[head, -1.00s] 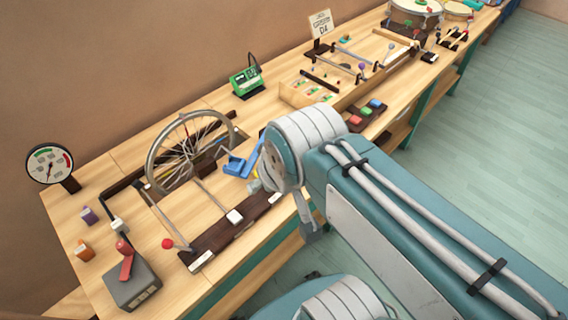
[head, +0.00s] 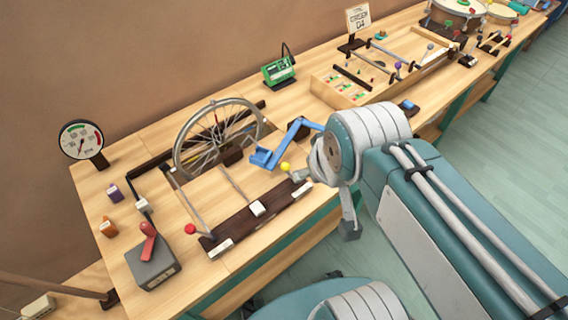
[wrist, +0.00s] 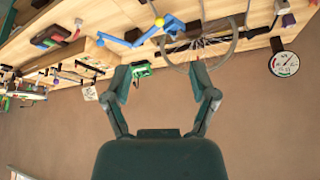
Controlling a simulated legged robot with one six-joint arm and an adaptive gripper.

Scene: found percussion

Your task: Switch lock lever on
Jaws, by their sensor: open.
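A red lever (head: 149,240) stands tilted on a grey box (head: 153,265) at the bench's near left end in the head view. Rods with a red ball (head: 190,229), a white knob (head: 257,208) and a yellow ball (head: 285,167) rise by a dark slotted board (head: 250,228). No readable label shows which is the lock lever. My gripper (wrist: 160,70) is open and empty in the wrist view, its fingers spread below the wheel and blue crank. The yellow ball (wrist: 159,21) also shows in the wrist view.
A spoked wheel (head: 220,138) and a blue crank (head: 283,147) stand mid-bench. A gauge (head: 82,140) and a green device (head: 279,71) stand along the wall side. Several drums fill the far end. Open floor (head: 500,140) lies to the right.

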